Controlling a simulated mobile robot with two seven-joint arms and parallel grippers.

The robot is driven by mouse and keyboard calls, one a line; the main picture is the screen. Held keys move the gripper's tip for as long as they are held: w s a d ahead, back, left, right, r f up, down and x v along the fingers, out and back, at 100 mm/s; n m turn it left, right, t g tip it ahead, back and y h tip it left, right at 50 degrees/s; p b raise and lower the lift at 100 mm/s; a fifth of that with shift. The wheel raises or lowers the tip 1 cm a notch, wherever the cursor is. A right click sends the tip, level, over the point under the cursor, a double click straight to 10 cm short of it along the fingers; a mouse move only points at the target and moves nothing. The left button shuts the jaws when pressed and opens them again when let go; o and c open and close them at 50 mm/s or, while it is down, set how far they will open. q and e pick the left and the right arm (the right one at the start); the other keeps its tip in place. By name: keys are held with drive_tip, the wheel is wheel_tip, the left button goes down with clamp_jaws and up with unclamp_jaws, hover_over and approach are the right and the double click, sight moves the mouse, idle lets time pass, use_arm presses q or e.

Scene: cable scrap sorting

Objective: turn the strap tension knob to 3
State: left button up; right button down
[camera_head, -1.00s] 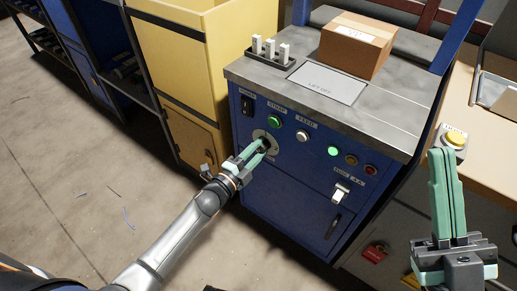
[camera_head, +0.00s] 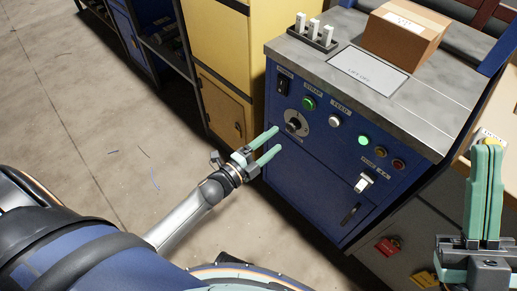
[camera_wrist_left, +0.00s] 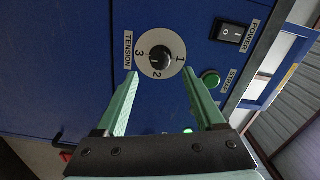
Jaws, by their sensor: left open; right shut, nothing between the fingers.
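The strap tension knob (camera_head: 292,126) is a black knob on a pale round dial on the blue machine's front. In the left wrist view, the knob (camera_wrist_left: 160,62) sits amid the numbers 1, 2 and 3 beside a TENSION label. A small light mark shows on its side toward 3, but I cannot read the pointer surely. My left gripper (camera_head: 276,140) is open and empty, in front of the panel and apart from the knob. Its fingers show below the dial in the wrist view. My right gripper (camera_head: 487,146) is shut and empty at the right edge.
The panel also bears a black power switch (camera_head: 284,83), a green button (camera_head: 309,103), a white button (camera_head: 334,121), lamps and a white lever switch (camera_head: 363,183). A cardboard box (camera_head: 402,38) stands on the machine top. A yellow cabinet (camera_head: 220,100) stands left; floor before it is open.

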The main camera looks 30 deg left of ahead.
use_arm(q)
drive_tip(key=shift+p+v, duration=0.35)
drive_tip(key=shift+v, duration=2.5)
use_arm(e)
drive_tip(key=shift+w+d+f+m+t+h, duration=0.2)
drive_tip(key=shift+w+f+m+h, duration=0.35)
drive_tip(key=shift+h, duration=0.25)
drive_tip(key=shift+w+d+f+m+t+h, duration=0.1)
drive_tip(key=shift+w+f+m+t+h, duration=0.15)
drive_tip(key=shift+w+m+h, duration=0.4)
use_arm(q)
drive_tip(key=shift+w, duration=0.1)
use_arm(e)
drive_tip(key=shift+s, duration=0.2)
